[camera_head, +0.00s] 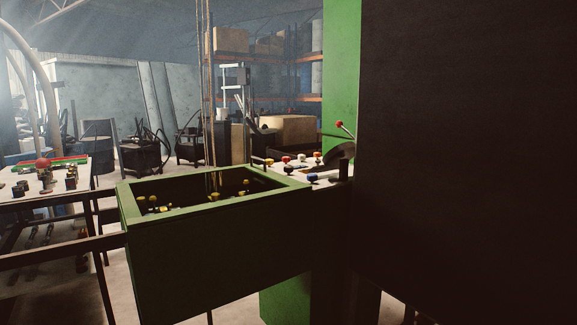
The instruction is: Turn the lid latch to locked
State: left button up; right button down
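I cannot pick out a lid or its latch with certainty. A thin lever with a red ball knob (339,124) sticks up in front of a green machine panel (341,60), just left of a large dark panel (468,150). The lever's lower end is partly hidden by a dark rounded part. The dark panel fills the right side of the view and hides what is behind it. Neither of my grippers is in view.
A green open-topped bin (225,262) with small yellow-topped parts stands in front. Behind it, a pale surface (290,172) holds several coloured knobs. A table (82,181) with small parts and dark rails (60,250) are at left. Shelves (265,75) stand behind.

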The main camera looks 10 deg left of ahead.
aim_at(287, 168)
jog(key=i+j+u, duration=0.1)
jog(key=i, duration=0.95)
